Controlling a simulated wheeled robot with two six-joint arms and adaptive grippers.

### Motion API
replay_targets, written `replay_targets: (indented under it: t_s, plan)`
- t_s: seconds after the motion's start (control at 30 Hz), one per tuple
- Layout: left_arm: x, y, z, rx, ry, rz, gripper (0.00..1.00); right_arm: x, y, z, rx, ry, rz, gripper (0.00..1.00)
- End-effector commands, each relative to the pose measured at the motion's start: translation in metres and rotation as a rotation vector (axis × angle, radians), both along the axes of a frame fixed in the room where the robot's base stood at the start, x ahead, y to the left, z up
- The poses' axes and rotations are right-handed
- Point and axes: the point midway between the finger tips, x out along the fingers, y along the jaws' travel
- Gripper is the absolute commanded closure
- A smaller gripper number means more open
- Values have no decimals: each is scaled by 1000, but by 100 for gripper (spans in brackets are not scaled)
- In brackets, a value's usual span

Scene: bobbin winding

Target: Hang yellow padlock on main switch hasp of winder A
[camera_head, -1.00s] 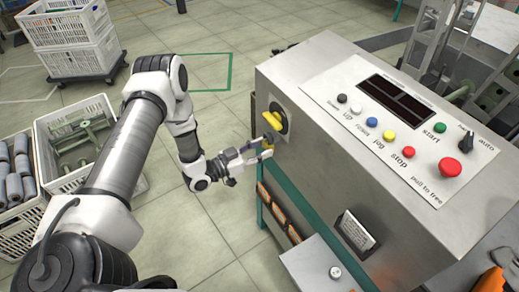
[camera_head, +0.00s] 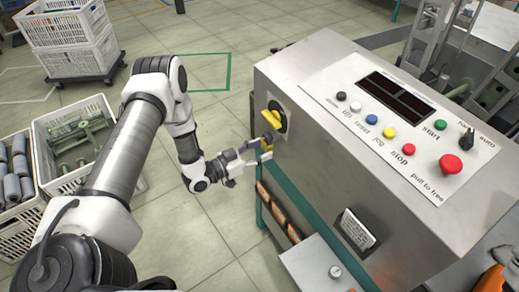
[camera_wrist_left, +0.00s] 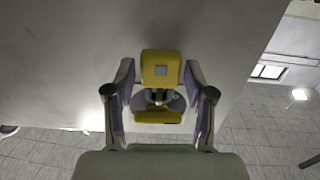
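Winder A's main switch (camera_head: 277,117) has a yellow handle on a dark round plate on the side face of the grey cabinet (camera_head: 310,120). The yellow padlock (camera_wrist_left: 161,69) is just below the switch; in the left wrist view it shows above the handle (camera_wrist_left: 158,117), its shackle end towards the round plate. My left gripper (camera_head: 268,149) is at the padlock, with one finger on each side. Narrow gaps show between fingers and padlock in the wrist view. Whether the shackle passes through the hasp is hidden. My right gripper is not in view.
The cabinet's top panel carries several coloured buttons and a red stop knob (camera_head: 451,163). A grey shelf (camera_head: 312,262) juts out low at the front. White crates (camera_head: 45,185) stand on the floor at left. The floor between crates and cabinet is clear.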

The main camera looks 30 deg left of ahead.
Motion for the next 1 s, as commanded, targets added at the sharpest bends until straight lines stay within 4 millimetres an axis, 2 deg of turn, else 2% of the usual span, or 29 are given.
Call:
replay_targets:
  t_s: [0.3, 0.43, 0.57, 0.8, 1.0]
  plan:
    - [0, 0, 0, -1, -2, 0, 28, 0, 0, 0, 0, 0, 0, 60]
    - [-8, 6, 0, 0, -1, 3, 28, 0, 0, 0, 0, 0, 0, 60]
    - [-32, 19, 0, -3, 0, 7, 28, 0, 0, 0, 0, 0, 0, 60]
    - [-86, 47, 0, -3, -1, 7, 28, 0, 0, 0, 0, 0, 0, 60]
    - [-105, 56, 0, 0, -1, 2, 28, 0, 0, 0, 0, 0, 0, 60]
